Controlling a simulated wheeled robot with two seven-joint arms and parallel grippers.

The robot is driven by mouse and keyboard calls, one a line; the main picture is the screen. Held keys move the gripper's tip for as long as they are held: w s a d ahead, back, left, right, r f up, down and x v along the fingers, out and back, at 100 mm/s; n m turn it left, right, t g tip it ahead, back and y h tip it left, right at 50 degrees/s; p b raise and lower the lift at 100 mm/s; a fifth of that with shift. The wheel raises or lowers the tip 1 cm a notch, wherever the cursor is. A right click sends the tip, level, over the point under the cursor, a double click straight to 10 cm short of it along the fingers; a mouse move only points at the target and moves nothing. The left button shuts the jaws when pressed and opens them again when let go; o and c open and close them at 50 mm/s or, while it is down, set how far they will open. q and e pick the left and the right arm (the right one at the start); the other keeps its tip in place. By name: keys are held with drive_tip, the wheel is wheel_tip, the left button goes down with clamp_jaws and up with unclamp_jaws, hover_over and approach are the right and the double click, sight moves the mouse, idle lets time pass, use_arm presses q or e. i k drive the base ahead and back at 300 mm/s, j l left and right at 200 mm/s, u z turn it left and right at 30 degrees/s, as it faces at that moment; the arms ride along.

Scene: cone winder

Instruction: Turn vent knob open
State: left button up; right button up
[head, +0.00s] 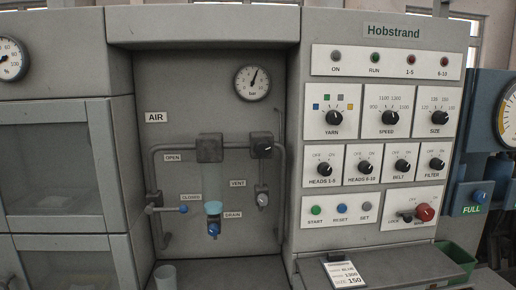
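The AIR recess of the machine shows in the head view. The VENT label (237,183) is on its back wall. Just right of the label and a little lower, a small grey knob (262,199) hangs on a short vertical pipe; it is too small to tell its setting. Above it, a black knob (263,149) sits on the pipe to the right of the filter head (209,148). Neither gripper is in view.
A blue drain knob (213,229) hangs under the clear bowl (213,199). A round gauge (252,83) is above. A grey cup (165,276) stands at lower left. The Hobstrand control panel (382,140) is at right.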

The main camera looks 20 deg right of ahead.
sight(262, 199)
drive_tip(key=i+j, duration=0.2)
drive_tip(key=i+j+z, duration=0.45)
drive_tip(key=j, duration=0.2)
drive_tip(key=i+j+z, duration=0.2)
drive_tip(key=j, duration=0.15)
drive_tip(key=j+z, duration=0.2)
drive_tip(key=j, duration=0.2)
